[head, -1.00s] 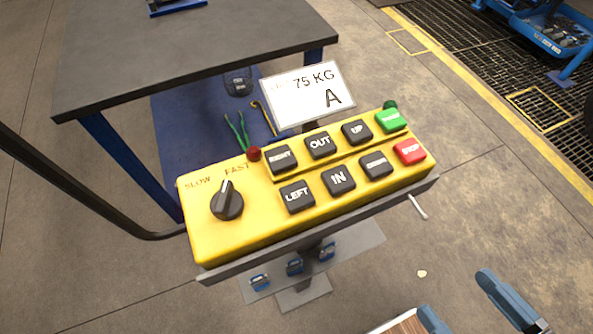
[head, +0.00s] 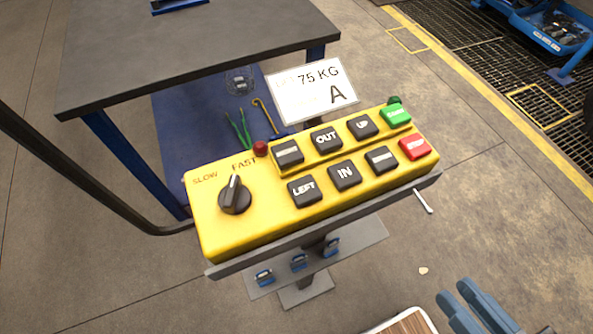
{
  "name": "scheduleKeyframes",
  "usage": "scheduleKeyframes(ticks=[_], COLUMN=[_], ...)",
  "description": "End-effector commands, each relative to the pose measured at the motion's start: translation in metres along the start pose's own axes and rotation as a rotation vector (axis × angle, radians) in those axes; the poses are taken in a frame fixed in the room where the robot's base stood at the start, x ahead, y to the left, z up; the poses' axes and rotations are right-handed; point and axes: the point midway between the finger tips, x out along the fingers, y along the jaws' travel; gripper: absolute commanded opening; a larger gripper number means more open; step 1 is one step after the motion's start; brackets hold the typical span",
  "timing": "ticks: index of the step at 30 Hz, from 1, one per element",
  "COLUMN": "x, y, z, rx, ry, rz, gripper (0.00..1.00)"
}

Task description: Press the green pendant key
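The green key (head: 396,117) is at the far right end of the upper row on the yellow pendant box (head: 222,238). A red key (head: 415,147) sits just below it, and the black UP key (head: 362,127) is to its left. My gripper (head: 457,292) is at the bottom right, its two blue-grey fingers close together with nothing seen between them. It is apart from the pendant, below and to the right of the green key. The rest of the gripper is cut off by the picture edge.
A dark-topped table (head: 190,55) stands behind the pendant. A white sign (head: 312,90) reading 75 KG A stands behind the keys. Open floor (head: 520,190) lies to the right.

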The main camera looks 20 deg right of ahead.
Motion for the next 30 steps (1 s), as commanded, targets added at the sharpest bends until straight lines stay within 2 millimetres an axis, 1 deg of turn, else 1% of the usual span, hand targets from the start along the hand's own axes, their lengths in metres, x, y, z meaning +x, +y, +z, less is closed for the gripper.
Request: scheduleKeyframes(ticks=[1,6,7,30], x=[0.0000,0.0000,0.0000,0.0000], y=[0.0000,0.0000,0.0000,0.0000], z=[0.0000,0.0000,0.0000,0.0000], rx=[0.000,0.000,0.000,0.000], ry=[0.000,0.000,0.000,0.000], rz=[0.000,0.000,0.000,0.000], gripper=[0.18,0.02,0.00,0.00])
